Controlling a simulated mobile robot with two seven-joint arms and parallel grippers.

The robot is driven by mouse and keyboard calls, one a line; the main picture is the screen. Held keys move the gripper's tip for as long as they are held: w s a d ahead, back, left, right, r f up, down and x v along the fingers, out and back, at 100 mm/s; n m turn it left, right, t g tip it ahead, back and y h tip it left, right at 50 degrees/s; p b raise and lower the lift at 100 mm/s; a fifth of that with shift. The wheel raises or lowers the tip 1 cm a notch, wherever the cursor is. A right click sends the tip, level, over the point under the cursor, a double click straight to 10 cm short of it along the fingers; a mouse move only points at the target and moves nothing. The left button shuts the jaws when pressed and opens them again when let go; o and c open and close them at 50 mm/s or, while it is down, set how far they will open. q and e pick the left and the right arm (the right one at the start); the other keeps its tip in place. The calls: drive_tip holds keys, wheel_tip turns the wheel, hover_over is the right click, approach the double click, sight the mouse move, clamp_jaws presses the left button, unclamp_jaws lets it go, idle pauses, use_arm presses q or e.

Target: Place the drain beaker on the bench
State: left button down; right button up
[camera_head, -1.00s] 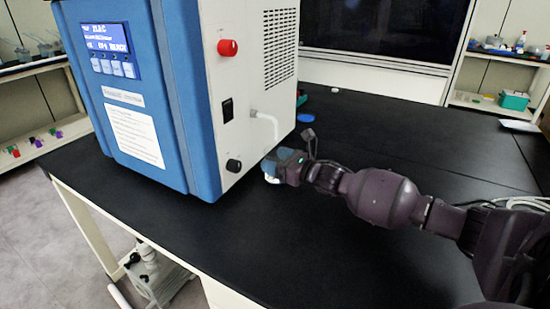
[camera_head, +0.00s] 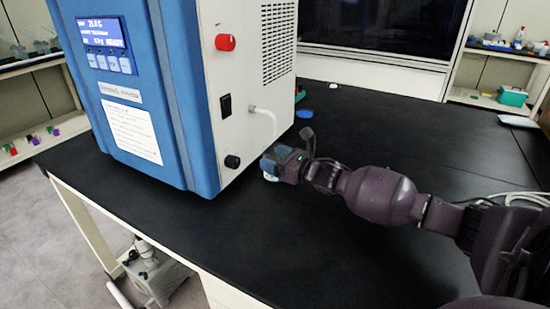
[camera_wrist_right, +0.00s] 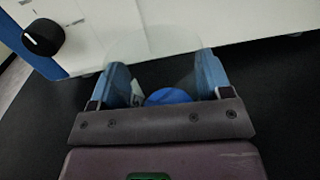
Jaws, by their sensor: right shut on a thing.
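The clear drain beaker (camera_wrist_right: 150,45) is between the two blue fingers of my right gripper (camera_wrist_right: 163,78) in the right wrist view. The gripper is shut on it. In the head view the right gripper (camera_head: 271,164) is low over the bench (camera_head: 300,235), beside the freeze dryer's side wall. A small pale part of the beaker (camera_head: 270,178) shows below the fingers. I cannot tell whether its base touches the bench. My left gripper is not in view.
The blue and white freeze dryer (camera_head: 165,100) stands at the left, with a black knob (camera_head: 232,161) and a white drain tube (camera_head: 265,113) near the gripper. A small blue disc (camera_head: 304,113) lies farther back. The black bench top in front is clear.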

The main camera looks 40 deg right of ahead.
drive_tip(key=shift+f, duration=0.15)
drive_tip(key=o, duration=1.4)
drive_tip(key=shift+s+d, duration=0.15)
drive_tip(key=shift+s, duration=0.3)
drive_tip(key=p+v, duration=0.2)
drive_tip(key=v, duration=0.6)
drive_tip(key=shift+s+d, duration=0.1)
drive_tip(key=shift+s, duration=0.05)
drive_tip(key=shift+s+d, duration=0.1)
drive_tip(key=shift+s, duration=0.25)
drive_tip(key=shift+s+d, duration=0.1)
drive_tip(key=shift+s, duration=0.3)
